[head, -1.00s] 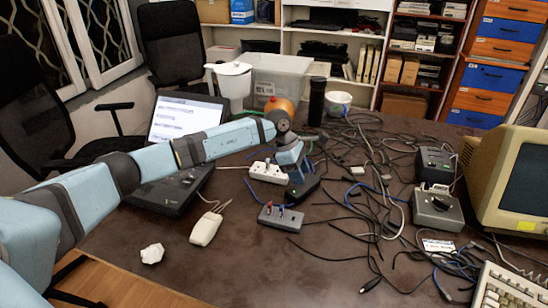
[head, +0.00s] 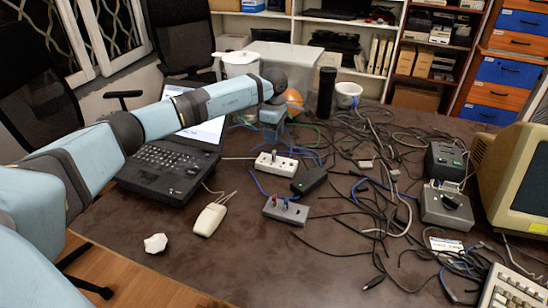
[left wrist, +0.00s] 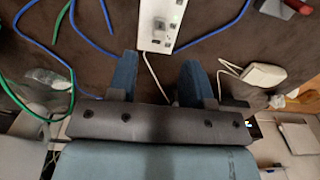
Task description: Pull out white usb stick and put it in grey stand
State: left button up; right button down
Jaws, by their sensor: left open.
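A white socket block (head: 284,166) lies on the dark table, with a small upright pale stick (head: 273,156) on it that may be the white usb stick. In the left wrist view the block (left wrist: 153,41) lies beyond my fingertips, with a pale piece (left wrist: 160,24) on it. The grey stand (head: 285,212) is in front of the block and holds red and blue sticks. A corner of it shows in the left wrist view (left wrist: 272,8). My left gripper (head: 271,132) is open and empty behind the block, apart from it; its two blue fingers (left wrist: 160,75) are spread. My right gripper is out of view.
A black adapter (head: 309,180) lies between block and stand. Tangled cables (head: 370,190) cover the right side, near a grey switch box (head: 445,207). The front middle is bare.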

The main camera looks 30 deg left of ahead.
aim_at(274, 151)
pick_arm(q)
notch_tip(274, 151, down, 7)
jog(key=b, duration=0.3)
jog(key=shift+b, duration=0.4)
jog(key=shift+f, duration=0.65)
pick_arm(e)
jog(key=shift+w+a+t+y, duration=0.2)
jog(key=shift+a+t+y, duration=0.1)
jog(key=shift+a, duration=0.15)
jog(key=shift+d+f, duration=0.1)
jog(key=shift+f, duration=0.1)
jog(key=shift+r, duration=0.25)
pick_arm(q)
grip_shut()
jog(key=shift+r, duration=0.15)
